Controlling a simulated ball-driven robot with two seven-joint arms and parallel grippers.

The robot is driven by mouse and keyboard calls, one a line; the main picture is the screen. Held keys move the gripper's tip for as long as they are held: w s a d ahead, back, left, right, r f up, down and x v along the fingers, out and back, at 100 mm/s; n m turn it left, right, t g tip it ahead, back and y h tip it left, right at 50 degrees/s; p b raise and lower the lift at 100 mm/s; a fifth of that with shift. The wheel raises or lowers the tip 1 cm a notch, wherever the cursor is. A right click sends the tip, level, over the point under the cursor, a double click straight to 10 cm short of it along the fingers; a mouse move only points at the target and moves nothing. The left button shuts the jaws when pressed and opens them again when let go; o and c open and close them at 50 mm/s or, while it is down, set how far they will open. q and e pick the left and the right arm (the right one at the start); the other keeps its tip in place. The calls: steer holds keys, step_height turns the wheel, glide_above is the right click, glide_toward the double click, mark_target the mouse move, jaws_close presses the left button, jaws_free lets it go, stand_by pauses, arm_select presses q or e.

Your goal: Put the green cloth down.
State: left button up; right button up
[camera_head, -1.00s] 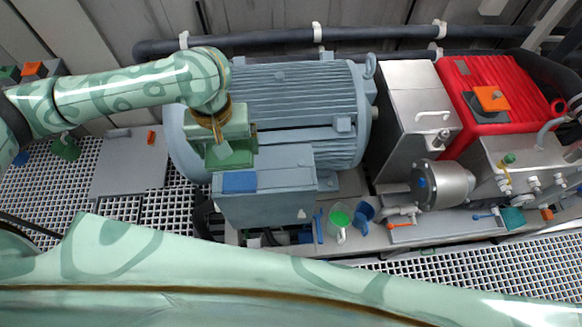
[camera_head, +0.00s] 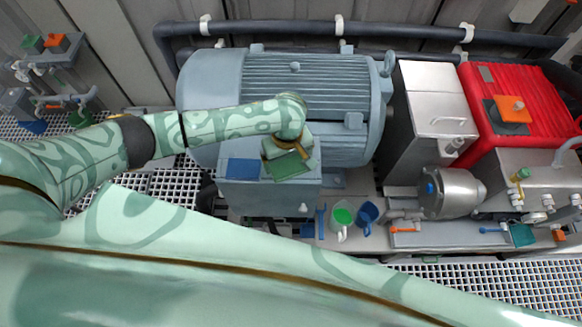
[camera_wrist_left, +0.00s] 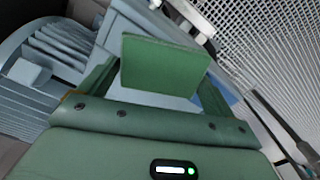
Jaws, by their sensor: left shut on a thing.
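The green cloth (camera_head: 294,166) looks like a flat, stiff square. It also shows in the left wrist view (camera_wrist_left: 160,65), upright between the two fingers. My left gripper (camera_head: 286,155) is shut on it, above the right part of the grey box (camera_head: 262,200) at the front of the motor. I cannot tell whether the cloth touches the box top. A blue cloth (camera_head: 243,169) lies flat on the box top, just left of the gripper. My right gripper is not in view.
The ribbed motor (camera_head: 320,82) stands behind the box. A cup with green contents (camera_head: 342,219), a blue cup (camera_head: 367,211) and a blue wrench (camera_head: 321,222) are at its lower right. A steel cabinet (camera_head: 425,85) and a red machine (camera_head: 535,85) stand to the right.

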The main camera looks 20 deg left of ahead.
mark_target(291, 165)
arm_select(q)
steer(key=shift+w+d+f, duration=0.2)
steer(key=shift+w+f, duration=0.25)
steer(key=shift+f, duration=0.1)
step_height(291, 165, down, 3)
steer(key=shift+w+f+b, duration=0.1)
steer(key=shift+f+b, duration=0.05)
steer(key=shift+b, duration=0.9)
steer(key=o, duration=0.7)
step_height(291, 165, up, 12)
steer(key=p, duration=0.6)
steer(key=shift+d, duration=0.1)
